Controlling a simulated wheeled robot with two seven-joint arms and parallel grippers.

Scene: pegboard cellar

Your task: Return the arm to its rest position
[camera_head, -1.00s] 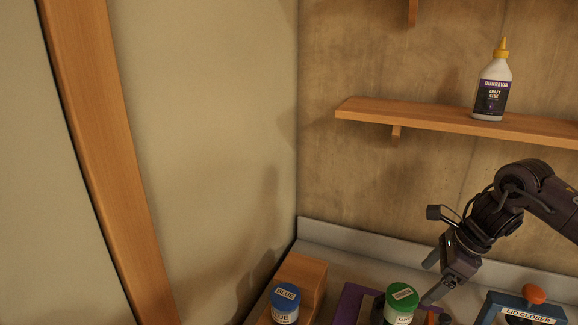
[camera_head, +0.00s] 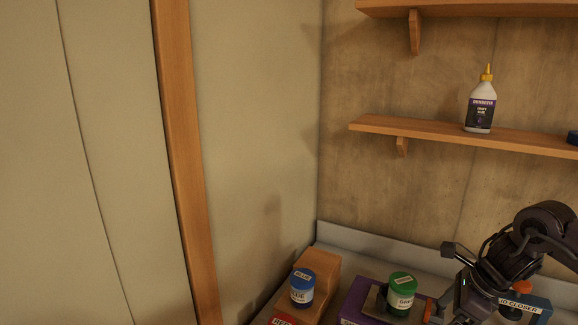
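My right arm comes in from the right edge. Its gripper (camera_head: 446,312) points down and left at the bottom right, beside the green-lidded jar (camera_head: 402,298). No held object shows. The green-lidded jar stands upright at the purple fixture (camera_head: 353,308). The lid closer (camera_head: 535,307), blue with an orange knob, is partly hidden behind the gripper. My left gripper is out of view.
A blue-lidded jar (camera_head: 302,287) stands by a wooden block (camera_head: 323,268), with a red label (camera_head: 284,320) below it. A glue bottle (camera_head: 481,105) stands on a wall shelf (camera_head: 440,134) above the arm. A wooden post (camera_head: 183,150) runs down the left wall.

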